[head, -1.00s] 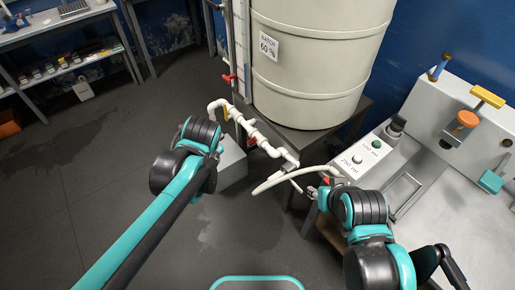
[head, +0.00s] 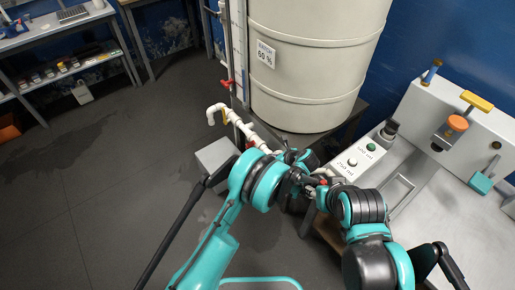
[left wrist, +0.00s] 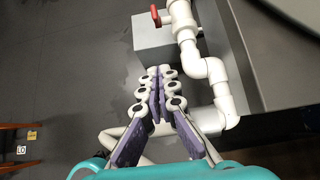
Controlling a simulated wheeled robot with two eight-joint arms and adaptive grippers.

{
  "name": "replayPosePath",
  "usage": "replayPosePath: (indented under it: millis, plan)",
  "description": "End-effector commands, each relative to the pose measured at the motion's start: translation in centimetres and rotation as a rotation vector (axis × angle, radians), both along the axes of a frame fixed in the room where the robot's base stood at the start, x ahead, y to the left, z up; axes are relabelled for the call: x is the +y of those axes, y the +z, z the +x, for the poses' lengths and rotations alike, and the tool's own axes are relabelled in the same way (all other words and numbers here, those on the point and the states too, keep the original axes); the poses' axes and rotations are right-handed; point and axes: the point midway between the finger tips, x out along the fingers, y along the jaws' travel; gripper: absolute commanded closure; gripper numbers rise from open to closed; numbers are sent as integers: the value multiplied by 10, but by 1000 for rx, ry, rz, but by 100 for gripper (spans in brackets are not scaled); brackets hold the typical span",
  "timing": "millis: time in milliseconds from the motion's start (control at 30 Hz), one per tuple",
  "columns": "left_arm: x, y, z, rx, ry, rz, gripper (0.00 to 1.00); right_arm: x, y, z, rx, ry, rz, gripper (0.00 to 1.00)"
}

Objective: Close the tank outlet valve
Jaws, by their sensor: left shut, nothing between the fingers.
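A white pipe (head: 237,117) runs along the foot of the big cream tank (head: 305,65). In the left wrist view the pipe (left wrist: 217,72) carries a valve with a red handle (left wrist: 157,15), above a grey block (left wrist: 165,42). In the head view my left arm mostly covers that part of the pipe. My left gripper (left wrist: 166,70) is shut and empty, left of the pipe's lower bend and apart from the red handle. My right gripper (head: 322,186) is beside the bench's left edge; its fingers are too small and overlapped to read.
A red handle (head: 227,83) sits by the tank's upright gauge. The grey block (head: 216,156) stands on the floor. A steel bench (head: 432,215) with a button panel (head: 352,162) is at the right. Open floor (head: 90,190) lies at the left.

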Motion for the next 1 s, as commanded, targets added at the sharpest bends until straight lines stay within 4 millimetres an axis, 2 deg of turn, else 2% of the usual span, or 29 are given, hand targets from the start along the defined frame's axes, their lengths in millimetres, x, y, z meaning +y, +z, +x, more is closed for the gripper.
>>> replayPosePath:
  millis: [100,267,667,700,800,1000]
  plan:
    - [-3,-10,1,7,-20,25,100,0,-1,0,0,0,0,60]
    - [6,-25,11,9,-20,27,100,0,-9,0,0,0,0,60]
    - [42,-82,61,8,-18,26,100,0,-40,0,0,0,0,60]
    - [46,-73,66,7,-19,25,100,0,-42,0,0,0,0,60]
    - [52,-65,75,7,-19,24,100,0,-47,0,0,0,0,60]
    - [59,-55,85,8,-20,25,100,0,-50,0,0,0,0,60]
